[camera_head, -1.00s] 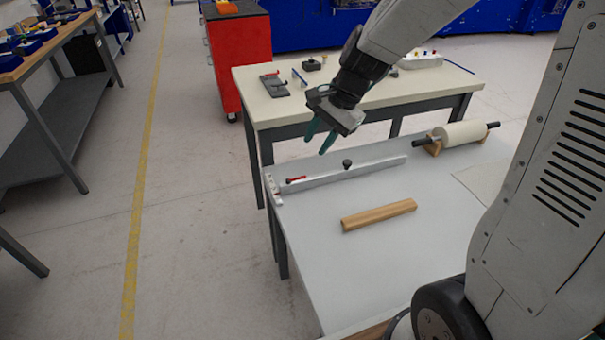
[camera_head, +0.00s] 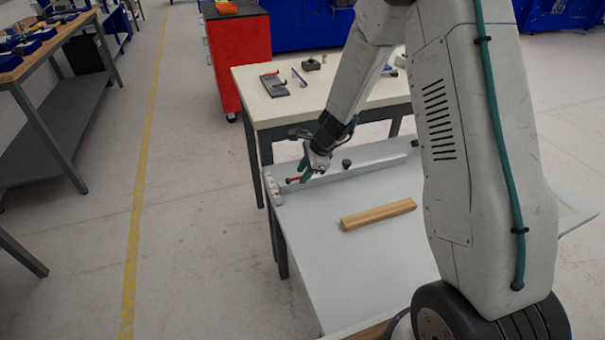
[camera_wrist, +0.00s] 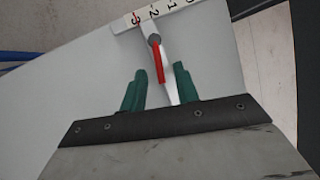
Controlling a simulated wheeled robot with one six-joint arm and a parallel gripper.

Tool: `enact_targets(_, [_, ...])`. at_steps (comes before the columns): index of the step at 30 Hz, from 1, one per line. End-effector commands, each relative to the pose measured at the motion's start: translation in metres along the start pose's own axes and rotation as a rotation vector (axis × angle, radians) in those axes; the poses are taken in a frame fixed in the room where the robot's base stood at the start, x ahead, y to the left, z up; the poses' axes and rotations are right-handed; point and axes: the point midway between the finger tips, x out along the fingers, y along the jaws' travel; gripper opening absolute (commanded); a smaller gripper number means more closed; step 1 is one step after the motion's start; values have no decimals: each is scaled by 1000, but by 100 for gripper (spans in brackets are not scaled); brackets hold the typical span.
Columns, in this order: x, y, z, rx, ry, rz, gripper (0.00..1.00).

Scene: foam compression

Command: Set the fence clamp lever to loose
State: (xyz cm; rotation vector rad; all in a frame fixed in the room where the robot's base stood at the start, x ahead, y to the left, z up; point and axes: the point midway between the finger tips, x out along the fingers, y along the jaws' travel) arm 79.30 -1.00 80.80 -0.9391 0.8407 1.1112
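The red clamp lever (camera_head: 292,180) is near the left end of the pale fence (camera_head: 375,164) on the grey-white table (camera_head: 330,260). In the wrist view the red lever (camera_wrist: 158,66) runs from a grey pivot at the top down toward my gripper, roughly along the fence. My gripper (camera_head: 304,172) is low over the fence, beside the lever. In the wrist view its two green fingers (camera_wrist: 160,70) are apart with the lever's free end appearing between them. I cannot tell whether either finger touches it.
A numbered scale strip (camera_wrist: 152,14) crosses the fence's end. A black knob (camera_head: 347,163) stands further right along the fence. A wooden bar (camera_head: 378,214) lies in front. A cream-topped bench (camera_head: 262,103) stands behind. My arm hides the table's right part.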

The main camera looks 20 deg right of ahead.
Motion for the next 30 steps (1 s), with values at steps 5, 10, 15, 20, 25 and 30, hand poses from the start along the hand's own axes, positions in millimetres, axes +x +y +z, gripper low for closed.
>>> enact_targets(5, [12,0,0,-1,0,1,31])
enact_targets(10, [13,0,0,-1,0,0,31])
enact_targets(15, [12,0,0,-2,0,0,6])
enact_targets(20, [12,0,0,-2,0,0,0])
enact_targets(25, [14,-5,-1,-89,-19,36,0])
enact_targets(30, [14,-10,-1,-206,-43,84,0])
